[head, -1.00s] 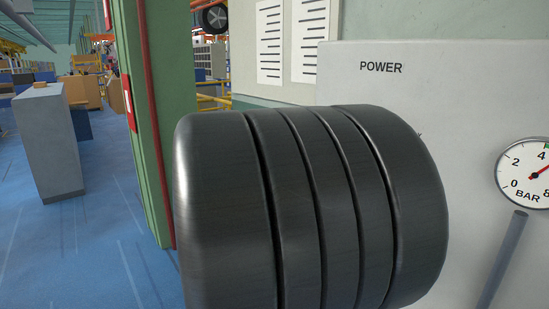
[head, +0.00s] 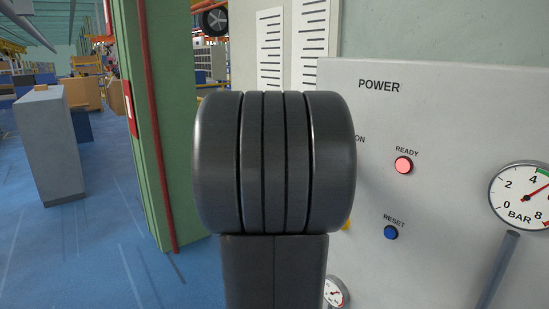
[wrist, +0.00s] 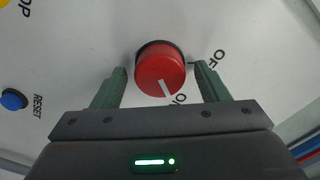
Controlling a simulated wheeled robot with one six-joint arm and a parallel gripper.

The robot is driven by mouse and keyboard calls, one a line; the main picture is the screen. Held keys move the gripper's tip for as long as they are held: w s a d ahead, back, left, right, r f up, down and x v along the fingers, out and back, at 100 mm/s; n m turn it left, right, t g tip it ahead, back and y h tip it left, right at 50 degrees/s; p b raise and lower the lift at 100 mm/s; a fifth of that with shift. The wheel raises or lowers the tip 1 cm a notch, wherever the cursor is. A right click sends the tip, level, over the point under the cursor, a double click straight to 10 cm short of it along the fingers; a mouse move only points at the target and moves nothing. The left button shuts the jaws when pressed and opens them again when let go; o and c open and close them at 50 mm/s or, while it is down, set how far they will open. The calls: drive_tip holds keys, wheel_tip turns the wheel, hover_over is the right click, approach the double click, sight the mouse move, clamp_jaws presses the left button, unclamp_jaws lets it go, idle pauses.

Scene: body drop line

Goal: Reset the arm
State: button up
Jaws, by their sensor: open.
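In the wrist view my gripper (wrist: 160,78) is open, with one green finger on each side of a red rotary knob (wrist: 160,66). Gaps show between the fingers and the knob, and nothing is held. The knob's white mark points towards the ON lettering; OFF is at its right. A blue RESET button (wrist: 13,99) is at the left. In the head view my dark arm hides the gripper and knob, while the panel (head: 440,130) shows the RESET button (head: 391,232) below a red READY lamp (head: 403,165).
A pressure gauge (head: 520,195) is at the right of the panel, with a grey pipe (head: 500,265) beneath. A smaller gauge (head: 334,292) is partly hidden by my arm. A green post (head: 165,130) stands left of the panel. Blue floor lies open further left.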

drive_tip(key=n+p, duration=0.2)
drive_tip(key=n, duration=0.7)
drive_tip(key=shift+n, duration=0.4)
drive_tip(key=shift+r, duration=0.1)
